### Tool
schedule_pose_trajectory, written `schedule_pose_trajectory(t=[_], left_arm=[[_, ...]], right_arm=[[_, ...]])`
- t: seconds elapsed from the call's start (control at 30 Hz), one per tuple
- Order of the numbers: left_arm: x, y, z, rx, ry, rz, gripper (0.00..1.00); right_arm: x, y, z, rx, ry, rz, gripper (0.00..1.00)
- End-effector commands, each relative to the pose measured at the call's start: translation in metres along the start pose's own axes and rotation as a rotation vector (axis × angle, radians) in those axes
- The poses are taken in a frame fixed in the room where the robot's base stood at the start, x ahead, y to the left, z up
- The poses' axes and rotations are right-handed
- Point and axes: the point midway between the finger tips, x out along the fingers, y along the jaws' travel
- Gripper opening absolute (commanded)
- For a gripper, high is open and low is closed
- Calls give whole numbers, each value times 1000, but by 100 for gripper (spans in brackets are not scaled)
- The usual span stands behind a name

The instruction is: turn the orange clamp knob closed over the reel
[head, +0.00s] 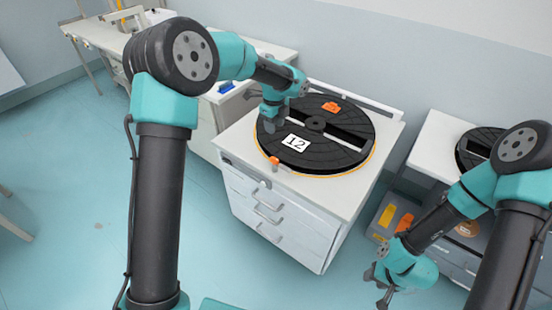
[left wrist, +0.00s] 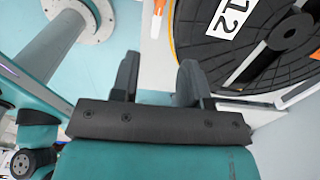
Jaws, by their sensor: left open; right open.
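A large black reel (head: 325,137) with a white "12" label lies flat on a white cabinet. A small orange piece (head: 274,161), which looks like the clamp knob, stands at the reel's front-left rim. My left gripper (head: 270,123) is open and empty over the reel's left edge, behind the orange piece. In the left wrist view its fingers (left wrist: 158,80) are spread, with the reel (left wrist: 265,45) at the upper right. I cannot tell whether the orange strip there (left wrist: 159,6) is the knob. My right gripper (head: 380,290) is open and empty, low at the right, away from the reel.
An orange tag (head: 331,107) lies on the reel's far side. The drawer cabinet (head: 285,208) stands under the reel. A second white station (head: 432,142) at the right holds another black reel (head: 478,148). A bench (head: 105,36) stands at the back left.

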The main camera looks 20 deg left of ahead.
Motion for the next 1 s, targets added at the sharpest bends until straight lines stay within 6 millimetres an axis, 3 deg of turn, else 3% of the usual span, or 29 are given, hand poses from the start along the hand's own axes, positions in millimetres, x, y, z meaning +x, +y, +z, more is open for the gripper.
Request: schedule_pose_trajectory(t=[0.17, 1.0], left_arm=[[20, 1, 0, 0, 0, 3, 42], [157, 0, 0, -2, 1, 2, 42]], right_arm=[[0, 0, 0, 0, 0, 0, 43], [0, 0, 0, 0, 0, 0, 43]])
